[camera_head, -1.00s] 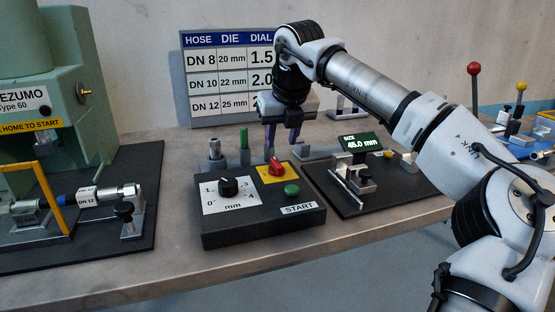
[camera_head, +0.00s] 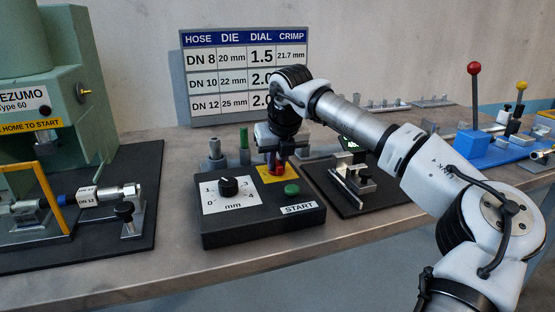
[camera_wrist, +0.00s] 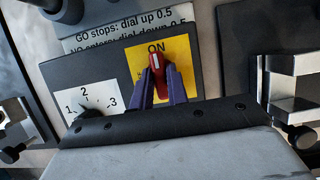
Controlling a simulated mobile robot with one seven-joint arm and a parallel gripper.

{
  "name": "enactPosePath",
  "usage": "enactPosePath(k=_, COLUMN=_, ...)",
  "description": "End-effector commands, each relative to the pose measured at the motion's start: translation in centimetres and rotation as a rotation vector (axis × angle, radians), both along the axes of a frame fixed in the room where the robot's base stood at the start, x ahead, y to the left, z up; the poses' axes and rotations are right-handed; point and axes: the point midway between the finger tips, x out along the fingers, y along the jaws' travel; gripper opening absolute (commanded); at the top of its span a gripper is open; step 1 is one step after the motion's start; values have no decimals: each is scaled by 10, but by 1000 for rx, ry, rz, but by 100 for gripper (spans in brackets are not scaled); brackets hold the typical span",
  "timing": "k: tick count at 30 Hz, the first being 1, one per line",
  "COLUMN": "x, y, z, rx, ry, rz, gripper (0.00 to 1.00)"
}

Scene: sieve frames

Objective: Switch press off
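The press switch is a red rotary knob (camera_head: 277,169) on a yellow plate at the back of the black control box (camera_head: 243,236). In the wrist view the red knob (camera_wrist: 155,61) points up to the ON label on the yellow plate (camera_wrist: 184,57). My gripper (camera_head: 277,163) is lowered over the knob. In the wrist view my gripper's purple fingers (camera_wrist: 160,78) lie on either side of the knob, close against it, and appear shut on it. The fingers partly hide the knob and the plate's lower part.
The box also carries a black dial (camera_head: 228,187) and a green START button (camera_head: 292,189). Metal and green cylinders (camera_head: 244,147) stand behind it. A gauge stand (camera_head: 353,181) is close on the right, and the green press (camera_head: 75,100) is on the left.

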Motion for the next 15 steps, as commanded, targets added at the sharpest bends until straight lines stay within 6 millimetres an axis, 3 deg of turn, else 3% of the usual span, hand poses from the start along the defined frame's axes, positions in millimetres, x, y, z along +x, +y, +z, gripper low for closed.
enactPosePath(k=3, x=0, y=0, z=0, rx=0, ry=0, rz=0, gripper=0)
enactPosePath(k=15, x=0, y=0, z=2, rx=1, ry=0, rz=50, gripper=0)
